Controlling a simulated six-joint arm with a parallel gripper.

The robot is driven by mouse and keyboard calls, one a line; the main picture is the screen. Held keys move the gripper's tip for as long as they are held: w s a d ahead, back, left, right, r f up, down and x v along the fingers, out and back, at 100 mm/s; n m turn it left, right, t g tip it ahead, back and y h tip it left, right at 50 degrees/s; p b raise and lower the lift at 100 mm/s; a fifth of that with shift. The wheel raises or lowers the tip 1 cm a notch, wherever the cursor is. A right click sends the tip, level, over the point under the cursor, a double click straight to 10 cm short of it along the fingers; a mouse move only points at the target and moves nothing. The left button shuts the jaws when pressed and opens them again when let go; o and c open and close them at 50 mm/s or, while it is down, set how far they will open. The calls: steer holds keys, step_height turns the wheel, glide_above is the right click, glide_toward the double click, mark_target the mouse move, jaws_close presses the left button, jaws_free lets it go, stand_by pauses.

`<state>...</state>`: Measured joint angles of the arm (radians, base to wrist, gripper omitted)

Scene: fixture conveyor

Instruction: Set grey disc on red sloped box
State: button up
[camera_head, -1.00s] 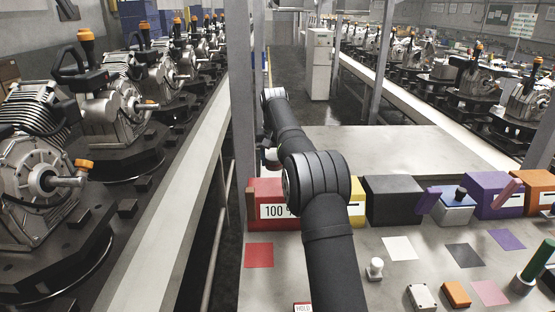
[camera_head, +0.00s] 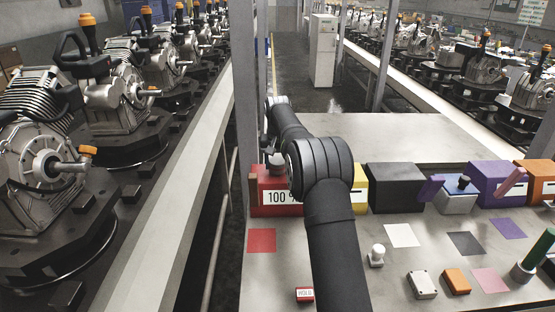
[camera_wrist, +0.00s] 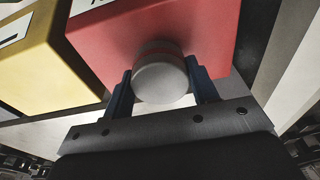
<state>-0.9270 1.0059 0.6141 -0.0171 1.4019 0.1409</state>
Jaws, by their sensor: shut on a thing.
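The red sloped box (camera_head: 262,182), with a "100" label on its front, stands at the left end of a row of boxes. In the wrist view the red box (camera_wrist: 105,45) fills the upper middle. The grey disc (camera_wrist: 160,84) is a short pale cylinder between the two blue fingers of my gripper (camera_wrist: 159,74), which is shut on it. The disc is over the red box's face; whether it touches is unclear. In the head view a grey rounded shape shows at the box's top, and my arm hides part of the box and the gripper.
Beside the red box stand yellow (camera_head: 360,190), black (camera_head: 394,187), blue-white (camera_head: 455,195) and purple (camera_head: 495,183) boxes. A white knob (camera_head: 376,256), grey box (camera_head: 422,285) and orange block (camera_head: 456,281) sit on the table's front. A conveyor with machines runs at left.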

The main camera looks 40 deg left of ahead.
steer(key=shift+f, duration=0.55)
stand_by(0.6)
steer(key=o, duration=1.4)
